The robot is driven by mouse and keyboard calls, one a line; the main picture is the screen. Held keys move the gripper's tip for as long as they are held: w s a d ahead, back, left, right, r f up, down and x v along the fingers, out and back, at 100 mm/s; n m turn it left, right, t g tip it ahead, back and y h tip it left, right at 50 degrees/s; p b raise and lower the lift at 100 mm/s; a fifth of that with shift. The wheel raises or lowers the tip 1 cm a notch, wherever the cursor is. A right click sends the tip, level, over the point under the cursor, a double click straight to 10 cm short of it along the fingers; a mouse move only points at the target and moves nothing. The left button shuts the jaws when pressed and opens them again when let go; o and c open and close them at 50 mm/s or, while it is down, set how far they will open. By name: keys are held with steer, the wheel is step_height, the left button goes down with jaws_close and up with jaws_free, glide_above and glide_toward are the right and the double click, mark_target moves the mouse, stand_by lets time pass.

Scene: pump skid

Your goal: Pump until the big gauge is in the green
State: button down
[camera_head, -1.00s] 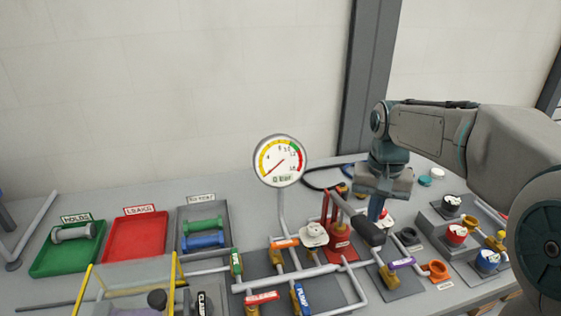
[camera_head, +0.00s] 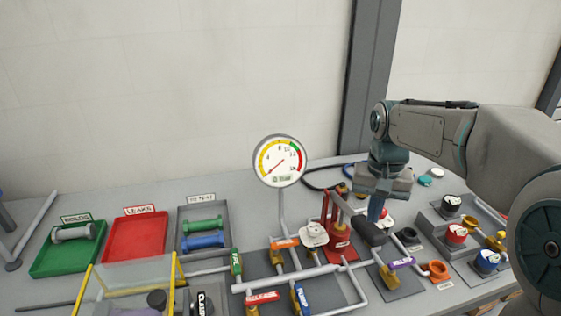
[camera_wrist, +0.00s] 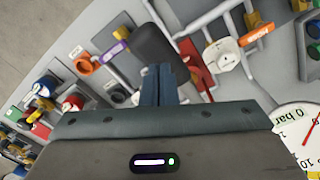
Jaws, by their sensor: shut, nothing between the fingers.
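The big gauge (camera_head: 279,161) stands on a post behind the pipes. Its needle points to the lower left, near the zero end, away from the green band at the upper right; its face reads 0 bar. The red hand pump (camera_head: 338,241) stands right of the gauge post, with a lever ending in a thick black grip (camera_head: 370,232). My gripper (camera_head: 375,213) is shut and empty, its fingertips at the black grip. In the wrist view the blue fingers (camera_wrist: 159,88) overlap the near end of the black grip (camera_wrist: 158,48); contact is unclear.
Valves with RELEASE (camera_head: 262,297), PUMP (camera_head: 301,298) and purple (camera_head: 402,263) handles sit on the pipes in front. A green tray (camera_head: 45,265), a red tray (camera_head: 135,237) and a grey tray (camera_head: 225,222) lie left. Several coloured caps and fittings crowd the right side.

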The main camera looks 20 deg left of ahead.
steer(key=shift+f, duration=0.1)
steer(key=shift+f+b, duration=3.1)
steer(key=shift+f, duration=1.35)
step_height(320, 180, up, 9)
steer(key=p, duration=0.7)
steer(key=shift+r+p, duration=0.2)
steer(key=shift+p, duration=0.2)
steer(key=shift+f, duration=0.1)
